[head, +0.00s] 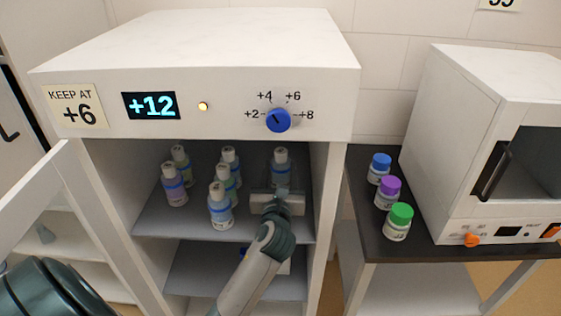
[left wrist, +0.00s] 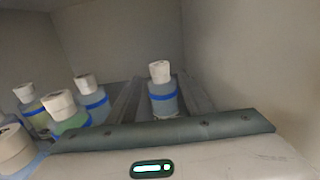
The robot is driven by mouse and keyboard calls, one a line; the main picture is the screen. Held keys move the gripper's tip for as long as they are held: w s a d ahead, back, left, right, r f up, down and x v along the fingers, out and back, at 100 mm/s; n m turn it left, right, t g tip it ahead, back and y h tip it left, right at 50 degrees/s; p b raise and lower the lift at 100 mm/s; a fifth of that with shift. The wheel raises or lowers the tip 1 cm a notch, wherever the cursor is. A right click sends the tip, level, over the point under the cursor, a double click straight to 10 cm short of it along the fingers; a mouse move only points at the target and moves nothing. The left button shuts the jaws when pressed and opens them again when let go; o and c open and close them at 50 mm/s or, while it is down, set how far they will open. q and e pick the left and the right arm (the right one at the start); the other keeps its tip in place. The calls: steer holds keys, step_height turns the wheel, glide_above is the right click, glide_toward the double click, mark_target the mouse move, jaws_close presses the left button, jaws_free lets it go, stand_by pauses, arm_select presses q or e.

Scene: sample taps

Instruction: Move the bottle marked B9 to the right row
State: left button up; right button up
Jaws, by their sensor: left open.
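In the head view, several capped bottles stand on the upper shelf (head: 160,222) of the open fridge. Contact cannot be told. The B9 mark is not readable on any bottle. My right gripper is not in view.
The fridge's right wall (head: 325,190) is close to my left gripper. Blue-, purple- and green-capped jars (head: 397,225) stand on the dark side table beside a white appliance (head: 470,130).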

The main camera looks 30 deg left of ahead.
arm_select(q)
steer(key=v, duration=0.4)
steer(key=shift+s+d, duration=0.2)
steer(key=shift+s, duration=0.15)
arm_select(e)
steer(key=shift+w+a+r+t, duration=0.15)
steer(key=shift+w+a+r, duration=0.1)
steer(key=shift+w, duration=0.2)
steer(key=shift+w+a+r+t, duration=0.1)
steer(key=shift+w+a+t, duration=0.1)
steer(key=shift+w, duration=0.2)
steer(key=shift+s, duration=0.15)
